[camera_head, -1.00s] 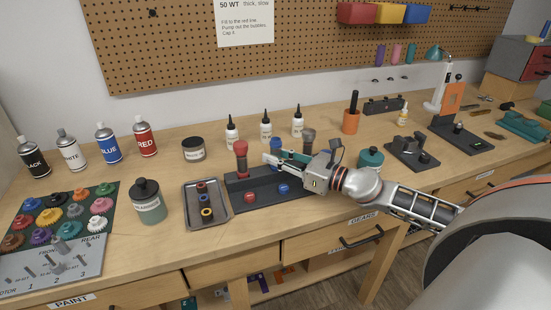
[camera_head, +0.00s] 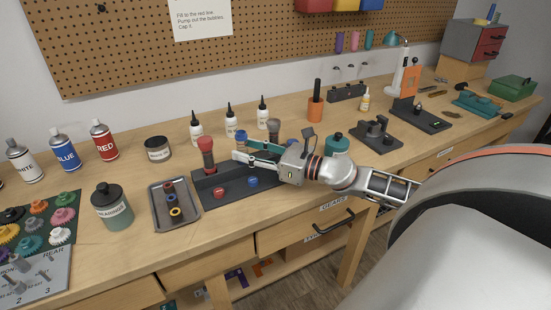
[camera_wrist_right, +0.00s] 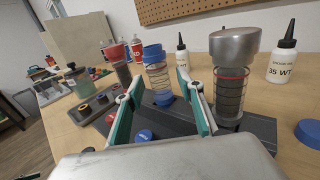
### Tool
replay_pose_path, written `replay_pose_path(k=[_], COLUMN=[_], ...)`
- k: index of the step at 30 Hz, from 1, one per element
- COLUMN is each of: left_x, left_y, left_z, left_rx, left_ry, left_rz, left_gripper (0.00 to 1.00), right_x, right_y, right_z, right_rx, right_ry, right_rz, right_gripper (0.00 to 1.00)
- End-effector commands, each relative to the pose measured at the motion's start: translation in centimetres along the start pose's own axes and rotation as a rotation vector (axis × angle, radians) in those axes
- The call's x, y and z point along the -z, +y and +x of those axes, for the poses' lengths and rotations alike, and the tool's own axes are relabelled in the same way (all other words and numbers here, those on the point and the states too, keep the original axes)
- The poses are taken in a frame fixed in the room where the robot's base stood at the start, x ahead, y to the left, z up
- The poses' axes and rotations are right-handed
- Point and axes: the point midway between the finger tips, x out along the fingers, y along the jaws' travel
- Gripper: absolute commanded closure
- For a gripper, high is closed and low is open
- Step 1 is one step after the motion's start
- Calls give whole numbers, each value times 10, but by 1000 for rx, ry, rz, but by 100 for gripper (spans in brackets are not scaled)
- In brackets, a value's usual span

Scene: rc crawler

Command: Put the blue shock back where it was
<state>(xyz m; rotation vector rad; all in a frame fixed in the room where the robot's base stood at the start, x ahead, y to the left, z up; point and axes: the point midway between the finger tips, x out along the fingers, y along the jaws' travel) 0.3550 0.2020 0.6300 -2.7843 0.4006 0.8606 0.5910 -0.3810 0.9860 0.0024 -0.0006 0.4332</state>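The blue shock (camera_wrist_right: 157,75) has a blue cap and a coil spring. In the right wrist view it stands upright in the dark stand (camera_wrist_right: 262,130), between my right gripper's two teal-padded fingers (camera_wrist_right: 161,84). Gaps show on both sides of it, so the gripper is open around it, not clamped. In the head view the right gripper (camera_head: 244,150) reaches in from the right and hides most of the blue shock. The red shock (camera_head: 206,152) stands left of it and a grey-topped shock (camera_wrist_right: 233,75) stands right of it. My left gripper is not in view.
Red (camera_head: 219,192) and blue caps (camera_head: 252,181) lie on the stand's front. A tray with rings (camera_head: 157,214) sits left of it. White oil bottles (camera_head: 197,130) stand behind. Bench room is clear in front.

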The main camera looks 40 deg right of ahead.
Motion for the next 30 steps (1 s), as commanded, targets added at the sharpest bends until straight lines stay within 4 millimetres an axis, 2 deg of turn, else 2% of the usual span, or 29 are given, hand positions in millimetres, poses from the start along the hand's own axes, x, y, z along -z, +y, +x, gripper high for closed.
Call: replay_pose_path(k=[1, 9, 18, 24, 30], left_x=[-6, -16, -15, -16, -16], left_y=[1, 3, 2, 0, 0], left_z=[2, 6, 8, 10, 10], left_rx=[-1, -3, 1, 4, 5], left_ry=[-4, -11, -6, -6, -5], left_rz=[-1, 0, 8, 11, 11], left_gripper=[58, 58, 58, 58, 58], right_x=[5, 4, 2, 1, 0], right_y=[1, 0, 0, 0, 0], right_z=[-7, -41, -82, -98, -102], right_rx=[-1, 0, 1, 0, -1], right_ry=[5, 4, 1, 1, 0], right_rz=[2, 2, 3, 1, -1], right_gripper=[62, 62, 62, 62, 62])
